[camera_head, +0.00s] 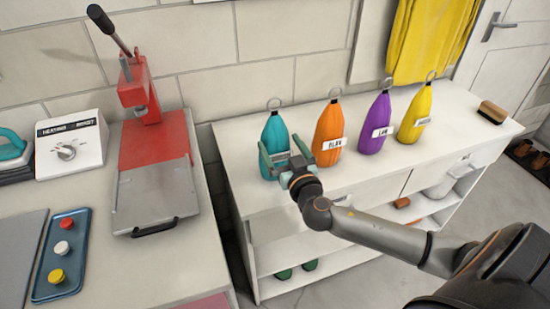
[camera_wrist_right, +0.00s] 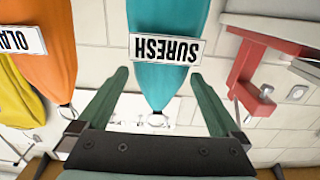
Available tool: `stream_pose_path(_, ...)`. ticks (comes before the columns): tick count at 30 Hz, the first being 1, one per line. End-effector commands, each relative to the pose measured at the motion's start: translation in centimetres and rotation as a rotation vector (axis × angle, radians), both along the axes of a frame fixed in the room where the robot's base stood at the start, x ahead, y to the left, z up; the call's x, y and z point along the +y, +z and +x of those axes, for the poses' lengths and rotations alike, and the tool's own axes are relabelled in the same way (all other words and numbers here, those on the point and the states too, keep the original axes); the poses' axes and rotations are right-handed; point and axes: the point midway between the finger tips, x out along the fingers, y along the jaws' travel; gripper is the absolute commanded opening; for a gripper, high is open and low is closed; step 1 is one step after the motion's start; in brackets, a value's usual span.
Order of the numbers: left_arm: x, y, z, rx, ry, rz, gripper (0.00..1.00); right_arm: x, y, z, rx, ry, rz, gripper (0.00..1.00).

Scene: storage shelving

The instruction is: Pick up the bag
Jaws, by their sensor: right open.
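Several bags with ring tops stand in a row on the white shelf unit (camera_head: 235,165). They are a teal bag (camera_head: 275,133), an orange bag (camera_head: 327,127), a purple bag (camera_head: 375,120) and a yellow bag (camera_head: 416,110). My right gripper (camera_head: 283,150) is open in front of the teal bag and hides part of it. In the upside-down right wrist view, the teal bag (camera_wrist_right: 168,80) lies between the two spread fingers and its tag reads "SURESH". I cannot tell whether the fingers touch it. My left gripper is not in view.
A red press (camera_head: 150,140) stands on the left table, beside a white control box (camera_head: 70,145) and a blue tray (camera_head: 60,255) of buttons. A brush (camera_head: 493,112) lies at the shelf's right end. A yellow cloth (camera_head: 430,40) hangs behind the yellow bag.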

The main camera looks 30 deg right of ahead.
Motion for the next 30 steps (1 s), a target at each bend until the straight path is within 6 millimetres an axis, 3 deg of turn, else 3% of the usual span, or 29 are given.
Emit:
stream_pose_path(10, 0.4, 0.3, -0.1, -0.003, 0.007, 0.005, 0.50, -0.5, 0.1, 2.2, 0.000, -0.001, 0.000, 1.00)
stream_pose_path(21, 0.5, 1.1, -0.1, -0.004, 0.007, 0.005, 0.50, -1.2, 0.0, 6.2, 0.001, 0.000, 0.001, 1.00)
stream_pose_path(30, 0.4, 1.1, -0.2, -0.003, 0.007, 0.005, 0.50, -1.3, -0.1, 6.5, 0.003, 0.000, 0.002, 1.00)
